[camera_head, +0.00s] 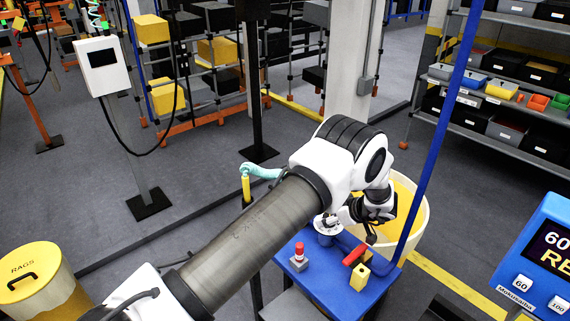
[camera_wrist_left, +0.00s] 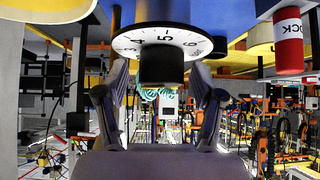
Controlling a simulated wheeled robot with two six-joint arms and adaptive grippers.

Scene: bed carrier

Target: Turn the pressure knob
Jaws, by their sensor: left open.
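The pressure knob (camera_wrist_left: 161,68) is a dark cylinder on a white numbered dial (camera_wrist_left: 127,42) in the left wrist view, with a 5 near the middle of the visible scale. In the head view the dial (camera_head: 327,228) is on the blue bench, mostly covered by my left arm. My left gripper (camera_wrist_left: 160,100) is open, with one finger on each side of the knob in the picture. Gaps show between the fingers and the knob, and I see no contact. In the head view this gripper (camera_head: 352,213) is low over the bench. My right gripper is not in view.
A red-and-white lock cylinder (camera_head: 299,258) stands beside the dial on the blue bench (camera_head: 325,283). A red handle (camera_head: 355,251) and a yellow block (camera_head: 360,277) are close by. A blue post (camera_head: 437,130) and a yellow-lined tub (camera_head: 424,214) stand behind. A blue display (camera_head: 540,262) is at right.

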